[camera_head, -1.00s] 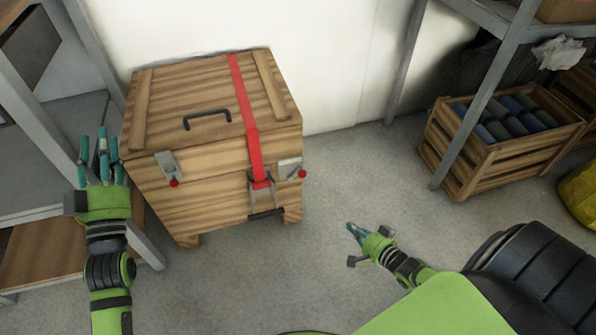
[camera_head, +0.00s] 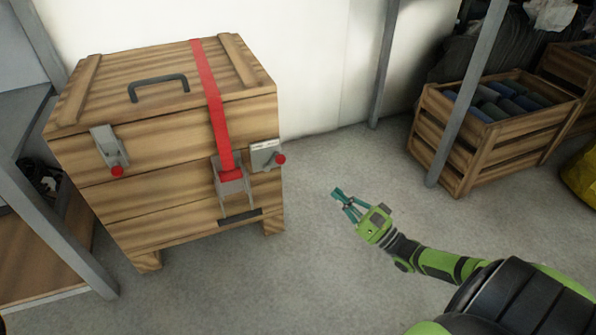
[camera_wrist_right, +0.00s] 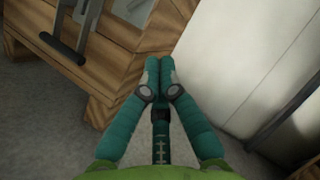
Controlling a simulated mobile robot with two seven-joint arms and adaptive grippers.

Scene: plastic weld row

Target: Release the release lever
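A wooden crate (camera_head: 150,205) with a red strap (camera_head: 214,115) over its lid stands on the floor at left. A metal plate (camera_head: 262,156) with a small red-knobbed lever (camera_head: 279,160) is on its front right. A grey buckle (camera_head: 231,185) sits at the strap's lower end, left of that lever. Another red-knobbed latch (camera_head: 110,150) is at the front left. I cannot tell which is named the release lever. My right gripper (camera_head: 340,200) is right of the crate, apart from it. In the right wrist view its fingertips (camera_wrist_right: 159,68) lie together, empty. My left gripper is out of view.
A black handle (camera_head: 158,88) is on the lid and a dark bar (camera_head: 240,217) is low on the front. A shelf post (camera_head: 465,95) and an open crate of rolls (camera_head: 480,160) stand at right. Bare floor lies around my right gripper.

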